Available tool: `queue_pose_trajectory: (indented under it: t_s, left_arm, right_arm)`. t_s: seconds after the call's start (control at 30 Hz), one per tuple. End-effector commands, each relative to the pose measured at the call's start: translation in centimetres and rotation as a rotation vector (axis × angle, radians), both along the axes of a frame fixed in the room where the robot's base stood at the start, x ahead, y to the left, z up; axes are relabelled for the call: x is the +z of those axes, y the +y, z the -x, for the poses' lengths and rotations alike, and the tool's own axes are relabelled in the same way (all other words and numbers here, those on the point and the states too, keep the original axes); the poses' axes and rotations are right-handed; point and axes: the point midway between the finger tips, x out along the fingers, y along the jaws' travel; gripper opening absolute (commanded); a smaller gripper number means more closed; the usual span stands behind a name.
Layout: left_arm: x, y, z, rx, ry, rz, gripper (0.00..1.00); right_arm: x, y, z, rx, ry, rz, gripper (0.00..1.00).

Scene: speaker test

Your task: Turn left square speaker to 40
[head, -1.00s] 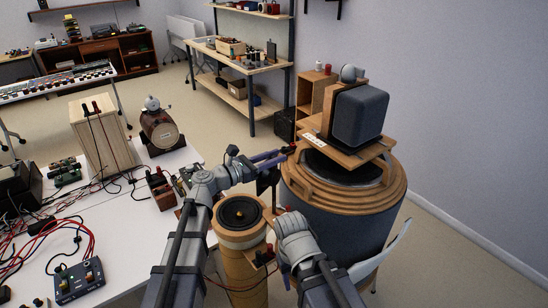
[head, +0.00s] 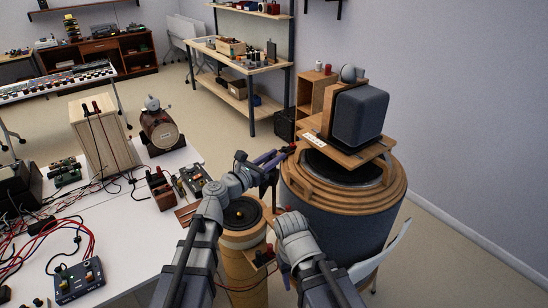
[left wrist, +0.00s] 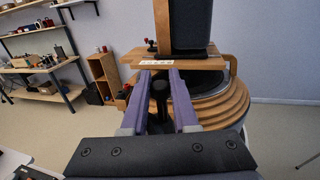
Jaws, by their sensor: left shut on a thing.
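A dark square speaker (head: 360,117) stands upright on a wooden stand (head: 336,152) with a white scale label (head: 315,139), on top of a large round drum. In the left wrist view the speaker (left wrist: 190,25) is straight ahead, and the label (left wrist: 154,62) lies just past the fingertips. My left gripper (head: 286,153) is beside the stand's left edge. In the wrist view its purple fingers flank a black round-topped handle (left wrist: 158,90), and it is shut on it. The label's figures are too small to read. My right gripper is not seen; only its arm shows.
A large round drum (head: 340,220) with a ringed wooden rim stands under the stand. A wooden cylinder (head: 239,243) with a round black cone is below my left arm. A white table (head: 125,235) with wired devices is on the left.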

Motion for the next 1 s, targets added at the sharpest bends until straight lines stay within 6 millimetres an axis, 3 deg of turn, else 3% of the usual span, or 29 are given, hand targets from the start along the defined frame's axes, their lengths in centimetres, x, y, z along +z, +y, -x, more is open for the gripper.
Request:
queue_pose_trajectory:
  t_s: [0.53, 0.57, 0.6, 0.8, 1.0]
  left_arm:
    - [0.0, 0.02, -0.01, 0.086, 0.0, 0.0, 0.0]
    - [0.0, 0.02, -0.01, 0.086, 0.0, 0.0, 0.31]
    - [0.0, 0.03, 0.0, 0.086, 0.0, 0.0, 0.36]
    - [0.0, 0.02, -0.01, 0.085, 0.0, 0.0, 0.58]
    - [0.0, 0.02, 0.01, 0.085, 0.0, 0.0, 0.58]
  right_arm:
    - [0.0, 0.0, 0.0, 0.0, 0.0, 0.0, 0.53]
    - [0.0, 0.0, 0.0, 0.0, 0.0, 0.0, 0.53]
    - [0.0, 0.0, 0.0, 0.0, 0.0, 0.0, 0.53]
    - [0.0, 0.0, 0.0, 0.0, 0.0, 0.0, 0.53]
    - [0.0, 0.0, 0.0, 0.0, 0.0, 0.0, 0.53]
